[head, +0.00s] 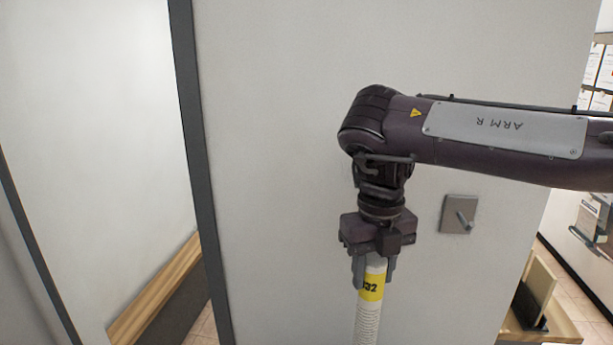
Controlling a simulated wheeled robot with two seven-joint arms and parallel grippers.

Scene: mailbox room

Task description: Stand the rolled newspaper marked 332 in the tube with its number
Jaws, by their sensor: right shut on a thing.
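The rolled newspaper (367,318) is pale with a yellow band near its top; "32" reads clearly on the band and the digit before it is partly turned away. My right gripper (374,270) points down and is shut on the newspaper's upper end, which hangs upright below it. The newspaper's lower end is cut off by the bottom edge of the head view. No tube shows in this view. My left gripper is not in view.
A pale wall panel (280,150) stands behind my right arm, with a grey plate and lever (459,214) on it. A dark vertical post (200,160) stands to the left. A wooden ledge (155,290) is at lower left.

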